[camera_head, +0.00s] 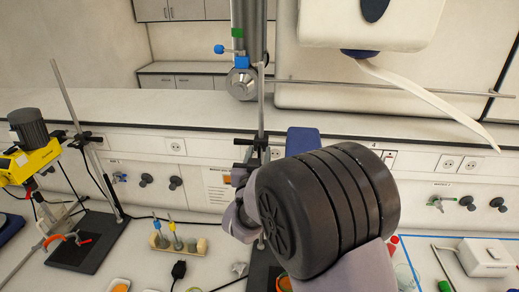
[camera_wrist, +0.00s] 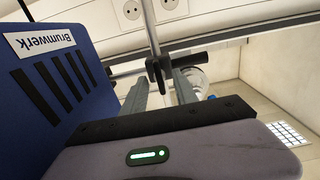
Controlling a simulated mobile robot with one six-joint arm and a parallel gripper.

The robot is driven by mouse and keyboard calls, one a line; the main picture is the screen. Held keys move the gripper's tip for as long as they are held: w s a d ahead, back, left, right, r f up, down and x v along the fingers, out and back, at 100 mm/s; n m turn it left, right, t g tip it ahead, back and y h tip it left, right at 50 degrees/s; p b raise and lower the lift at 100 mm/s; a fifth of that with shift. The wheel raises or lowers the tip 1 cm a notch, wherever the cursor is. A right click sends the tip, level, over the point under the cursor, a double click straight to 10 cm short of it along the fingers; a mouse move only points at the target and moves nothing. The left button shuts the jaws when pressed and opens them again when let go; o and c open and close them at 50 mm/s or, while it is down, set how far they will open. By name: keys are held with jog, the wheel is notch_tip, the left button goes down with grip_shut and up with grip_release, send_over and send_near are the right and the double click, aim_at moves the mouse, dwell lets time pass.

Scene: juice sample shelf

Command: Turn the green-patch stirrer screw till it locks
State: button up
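In the wrist view a blue housing marked "Brumwerk" (camera_wrist: 45,75) fills the left side; its blue back also shows in the head view (camera_head: 302,140). A black clamp with a dark screw handle (camera_wrist: 187,60) sits on a metal rod just beyond my gripper (camera_wrist: 162,92). The clamp region shows in the head view (camera_head: 256,146), just above my arm's end. Pale grey finger-like parts stand close below the handle; I cannot tell whether they touch it or how far apart they are. I cannot make out a green patch on the blue unit. My arm hides its lower part.
A yellow stirrer (camera_head: 32,160) with a dark motor stands on a rod at the left. A small rack (camera_head: 178,243) stands on the bench beside my arm. A metal column (camera_head: 245,30) with green and blue parts rises behind. A white box (camera_head: 487,256) is at the right.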

grip_shut()
